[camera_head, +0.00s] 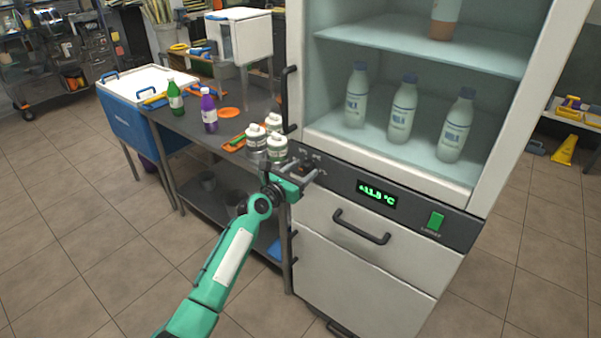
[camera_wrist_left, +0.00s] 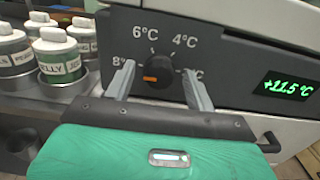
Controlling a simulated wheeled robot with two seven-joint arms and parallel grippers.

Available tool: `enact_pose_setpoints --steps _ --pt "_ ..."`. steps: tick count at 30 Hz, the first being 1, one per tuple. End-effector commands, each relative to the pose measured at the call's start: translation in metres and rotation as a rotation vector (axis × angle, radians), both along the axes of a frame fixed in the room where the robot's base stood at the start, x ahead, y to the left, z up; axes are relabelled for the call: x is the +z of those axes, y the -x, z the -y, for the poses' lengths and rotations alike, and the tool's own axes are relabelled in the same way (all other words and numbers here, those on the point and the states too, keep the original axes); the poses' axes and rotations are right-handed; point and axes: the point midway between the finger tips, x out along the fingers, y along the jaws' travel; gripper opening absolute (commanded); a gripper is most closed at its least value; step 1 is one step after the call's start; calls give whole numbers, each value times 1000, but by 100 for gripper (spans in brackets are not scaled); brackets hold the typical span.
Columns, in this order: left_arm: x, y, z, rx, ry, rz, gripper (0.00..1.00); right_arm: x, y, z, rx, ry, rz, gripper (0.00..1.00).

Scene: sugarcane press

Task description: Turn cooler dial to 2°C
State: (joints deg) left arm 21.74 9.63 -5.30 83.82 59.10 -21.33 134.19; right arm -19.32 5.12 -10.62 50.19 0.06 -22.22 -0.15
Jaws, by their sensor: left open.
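The cooler dial (camera_wrist_left: 157,66) is a dark round knob with an orange mark on its lower left side. Labels 8°, 6°C and 4°C run around it, and the label at its right is partly hidden by a finger. My left gripper (camera_wrist_left: 158,84) is open, with one finger on each side of the dial; I cannot tell whether they touch it. In the head view my left gripper (camera_head: 300,174) is at the left end of the cooler's control panel. The green display (camera_wrist_left: 288,87) reads about +11.5 °C. My right gripper is out of view.
The cooler (camera_head: 365,273) has a drawer handle (camera_head: 361,228) below the panel and a green switch (camera_head: 435,221) at its right. White-lidded jars (camera_wrist_left: 58,55) stand close left of the gripper on the metal table (camera_head: 185,130). Milk bottles (camera_head: 402,110) stand inside the cooler.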

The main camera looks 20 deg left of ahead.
Motion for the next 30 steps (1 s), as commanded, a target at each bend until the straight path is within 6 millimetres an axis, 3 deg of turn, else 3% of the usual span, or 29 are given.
enact_pose_setpoints --steps 4,5,11,22,30 --pt "0 0 0 0 0 0 55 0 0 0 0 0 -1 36" --pt "0 0 0 0 0 0 51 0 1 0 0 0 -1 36" --pt "0 0 0 0 0 0 12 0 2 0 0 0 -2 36" --pt "0 1 0 0 -51 18 12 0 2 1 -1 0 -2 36" --pt "-1 1 1 0 -220 80 12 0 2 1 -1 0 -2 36"
